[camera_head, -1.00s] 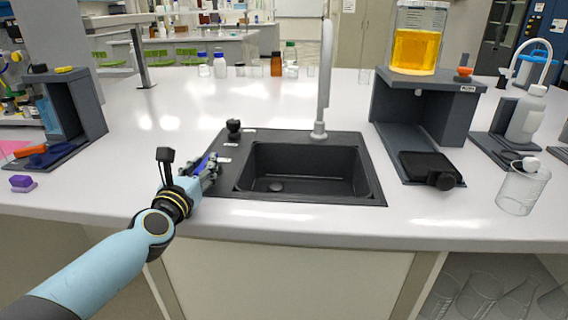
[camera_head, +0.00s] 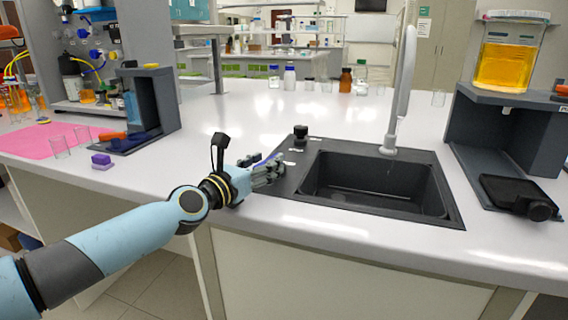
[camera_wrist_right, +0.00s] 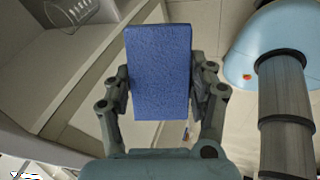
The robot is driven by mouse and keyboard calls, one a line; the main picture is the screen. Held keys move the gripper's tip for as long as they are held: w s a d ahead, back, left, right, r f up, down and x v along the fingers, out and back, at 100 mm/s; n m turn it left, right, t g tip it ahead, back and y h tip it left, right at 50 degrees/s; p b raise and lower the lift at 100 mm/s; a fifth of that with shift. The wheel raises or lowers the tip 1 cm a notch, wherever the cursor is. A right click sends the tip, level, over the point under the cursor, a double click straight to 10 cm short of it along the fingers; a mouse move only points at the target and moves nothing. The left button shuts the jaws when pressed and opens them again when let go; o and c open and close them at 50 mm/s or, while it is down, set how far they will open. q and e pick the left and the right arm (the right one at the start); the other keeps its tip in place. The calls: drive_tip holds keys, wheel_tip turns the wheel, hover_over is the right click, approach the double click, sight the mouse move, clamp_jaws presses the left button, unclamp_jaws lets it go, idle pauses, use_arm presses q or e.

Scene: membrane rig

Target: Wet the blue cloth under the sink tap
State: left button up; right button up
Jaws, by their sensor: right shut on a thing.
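The blue cloth (camera_wrist_right: 159,75), a flat rectangle with a rough surface, stands between the fingers of my right gripper (camera_wrist_right: 160,88), which is shut on it. The right gripper is outside the head view. The dark sink (camera_head: 376,185) is set in the counter, with a tall white tap (camera_head: 402,90) rising behind it. My left gripper (camera_head: 266,172) is by the left edge of the sink surround. A small blue piece (camera_head: 270,158) shows at its fingers; I cannot tell whether it is held or lies behind.
A black knob (camera_head: 300,133) stands on the surround, left of the basin. A grey stand (camera_head: 150,105), a purple block (camera_head: 101,161) and a pink mat (camera_head: 30,140) are at the left.

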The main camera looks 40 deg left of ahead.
use_arm(q)
drive_tip(key=s, duration=1.2)
drive_tip(key=shift+d, duration=0.2)
